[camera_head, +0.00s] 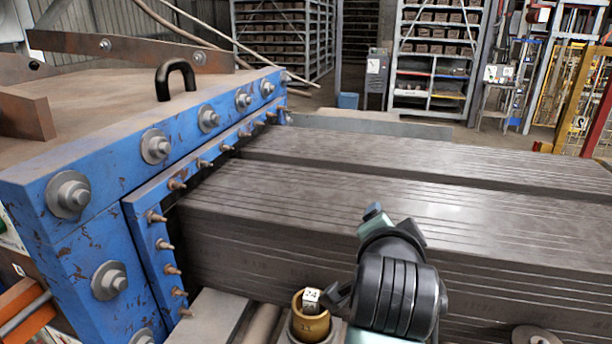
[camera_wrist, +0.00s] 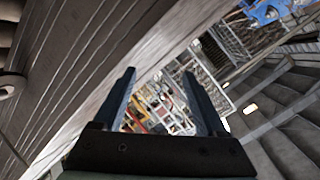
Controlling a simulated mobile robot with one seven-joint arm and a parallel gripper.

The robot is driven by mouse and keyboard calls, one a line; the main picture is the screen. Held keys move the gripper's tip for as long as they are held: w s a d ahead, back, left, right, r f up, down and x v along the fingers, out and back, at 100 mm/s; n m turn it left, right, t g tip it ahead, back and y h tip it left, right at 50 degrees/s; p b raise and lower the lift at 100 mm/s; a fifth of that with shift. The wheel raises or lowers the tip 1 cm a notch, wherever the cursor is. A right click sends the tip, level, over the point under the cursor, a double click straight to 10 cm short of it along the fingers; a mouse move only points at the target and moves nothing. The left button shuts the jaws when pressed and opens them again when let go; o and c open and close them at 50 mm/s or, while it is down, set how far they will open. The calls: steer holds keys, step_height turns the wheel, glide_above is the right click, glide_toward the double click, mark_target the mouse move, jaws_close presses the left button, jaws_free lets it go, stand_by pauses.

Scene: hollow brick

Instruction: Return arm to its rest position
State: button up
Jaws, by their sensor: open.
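My gripper (camera_wrist: 160,78) shows in the wrist view with its two dark fingers spread apart. Nothing is held between them, and the distant room shows through the gap. In the head view my arm (camera_head: 395,290) is folded at the lower middle, in front of the stacked dark extruded clay (camera_head: 480,228). My fingers cannot be made out clearly there. A brass-coloured cup (camera_head: 310,326) with a white block marked 24 (camera_head: 311,295) in its mouth stands just left of my arm.
A blue bolted machine frame (camera_head: 100,195) with a black handle (camera_head: 176,78) fills the left. The ribbed clay also runs close along the left of the wrist view (camera_wrist: 95,60). Shelving racks (camera_head: 435,60) and yellow fencing (camera_head: 580,90) stand far behind.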

steer(key=s+a+r+n+t+b, duration=0.1)
steer(key=s+a+r+n+t, duration=0.15)
steer(key=r, duration=0.35)
steer(key=s+a+r+n+t, duration=0.2)
steer(key=r+t, duration=0.1)
steer(key=r, duration=0.3)
steer(key=s+a+r+n+t+b, duration=0.1)
steer(key=s+a+r+n+t, duration=0.15)
steer(key=r, duration=0.35)
steer(key=s+a+r+n+t+y, duration=0.1)
steer(key=s+a+r+n+t, duration=0.1)
steer(key=s+r, duration=0.3)
steer(key=s+a+r+n+t+y+b, duration=0.1)
steer(key=s+a+r+n+t+y, duration=0.1)
steer(key=s+a+r+n+t, duration=0.1)
steer(key=s+r+t, duration=0.1)
steer(key=s+r, duration=0.1)
steer(key=s, duration=0.1)
steer(key=shift+a+n+t+y, duration=0.25)
steer(key=shift+n+t+y, duration=0.05)
steer(key=shift+n, duration=0.1)
steer(key=shift+f, duration=0.15)
